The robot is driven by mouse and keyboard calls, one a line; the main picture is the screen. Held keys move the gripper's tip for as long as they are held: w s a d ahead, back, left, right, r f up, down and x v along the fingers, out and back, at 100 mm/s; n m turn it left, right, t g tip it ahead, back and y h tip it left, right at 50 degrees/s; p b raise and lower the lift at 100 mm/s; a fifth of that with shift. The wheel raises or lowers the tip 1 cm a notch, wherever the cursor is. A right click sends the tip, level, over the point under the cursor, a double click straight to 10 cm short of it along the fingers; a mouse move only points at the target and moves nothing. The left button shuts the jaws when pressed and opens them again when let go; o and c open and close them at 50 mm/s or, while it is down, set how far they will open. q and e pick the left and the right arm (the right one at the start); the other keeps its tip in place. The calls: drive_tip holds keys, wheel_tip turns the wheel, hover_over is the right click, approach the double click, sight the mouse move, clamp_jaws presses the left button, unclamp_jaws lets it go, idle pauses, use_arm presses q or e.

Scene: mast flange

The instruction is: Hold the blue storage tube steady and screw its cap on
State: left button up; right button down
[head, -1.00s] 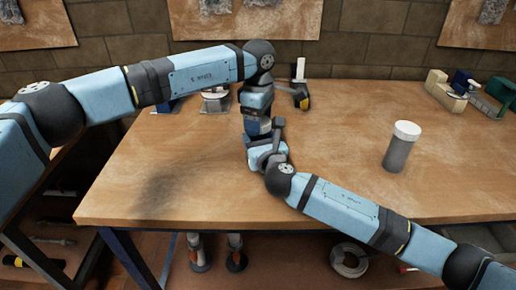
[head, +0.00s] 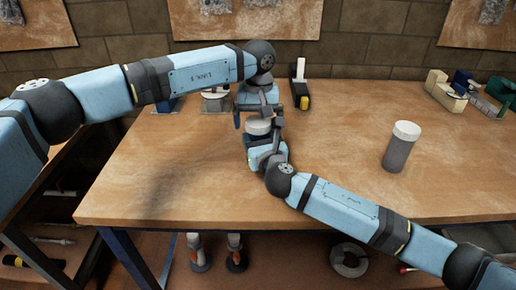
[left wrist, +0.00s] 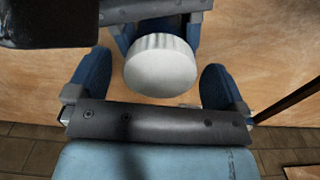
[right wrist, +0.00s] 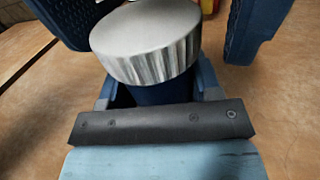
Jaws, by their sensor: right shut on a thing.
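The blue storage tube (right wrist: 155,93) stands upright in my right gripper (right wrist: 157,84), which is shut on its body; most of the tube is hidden. A white ribbed cap (right wrist: 147,42) sits on top of the tube. The cap also shows in the left wrist view (left wrist: 160,66) and the head view (head: 258,127). Whether it is threaded down cannot be told. My left gripper (left wrist: 153,78) is open above the tube, its blue fingers on either side of the cap with a gap on both sides.
A grey jar with a white lid (head: 398,150) stands apart on the right of the wooden table (head: 340,190). A black and yellow tool (head: 301,92) and a grey fixture (head: 213,101) stand at the back. Several coloured items are at the back right.

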use_arm(q)
drive_tip(key=shift+r, duration=0.1)
wheel_tip(320, 180, up, 12)
idle(0.5)
use_arm(e)
drive_tip(key=shift+c, duration=1.1)
unclamp_jaws()
use_arm(q)
wheel_tip(320, 180, up, 2)
drive_tip(key=p, duration=0.2)
drive_tip(key=shift+r+p, duration=0.25)
drive_tip(key=shift+p, duration=0.1)
use_arm(e)
drive_tip(key=v, duration=1.4)
